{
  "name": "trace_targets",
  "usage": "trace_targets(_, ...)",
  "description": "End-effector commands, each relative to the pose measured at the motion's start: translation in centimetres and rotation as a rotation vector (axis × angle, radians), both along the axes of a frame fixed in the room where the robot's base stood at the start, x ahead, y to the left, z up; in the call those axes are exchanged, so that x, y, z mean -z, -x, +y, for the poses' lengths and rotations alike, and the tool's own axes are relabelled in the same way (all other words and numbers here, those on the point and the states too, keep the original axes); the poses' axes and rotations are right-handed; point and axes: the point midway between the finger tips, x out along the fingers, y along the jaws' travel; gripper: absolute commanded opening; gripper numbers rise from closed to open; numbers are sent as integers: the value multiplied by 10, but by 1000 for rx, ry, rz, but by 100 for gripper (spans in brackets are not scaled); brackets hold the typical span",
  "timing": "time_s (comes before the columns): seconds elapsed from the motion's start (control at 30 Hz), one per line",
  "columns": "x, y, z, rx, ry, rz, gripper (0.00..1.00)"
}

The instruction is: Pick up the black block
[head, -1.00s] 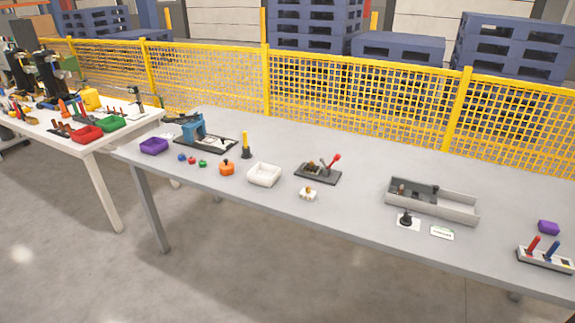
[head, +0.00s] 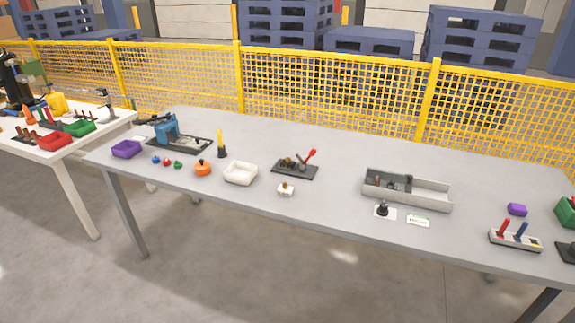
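No plain black block stands out clearly in the head view. A small black knobbed piece (head: 382,209) sits on a white card near the front of the grey table (head: 320,218), right of the middle. A dark flat item (head: 567,252) is cut off by the right edge of the picture, so I cannot tell its shape. My gripper is not in view.
A grey divided tray (head: 430,197) stands behind the knobbed piece. A yellow mesh fence (head: 330,100) runs behind.

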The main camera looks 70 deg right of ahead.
Motion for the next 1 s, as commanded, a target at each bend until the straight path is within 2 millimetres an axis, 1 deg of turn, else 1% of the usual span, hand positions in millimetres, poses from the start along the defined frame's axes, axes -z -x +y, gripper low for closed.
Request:
trace_targets(0.03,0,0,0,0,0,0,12)
trace_targets(0.07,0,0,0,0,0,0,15)
trace_targets(0.83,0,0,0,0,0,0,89)
trace_targets(1.0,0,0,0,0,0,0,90)
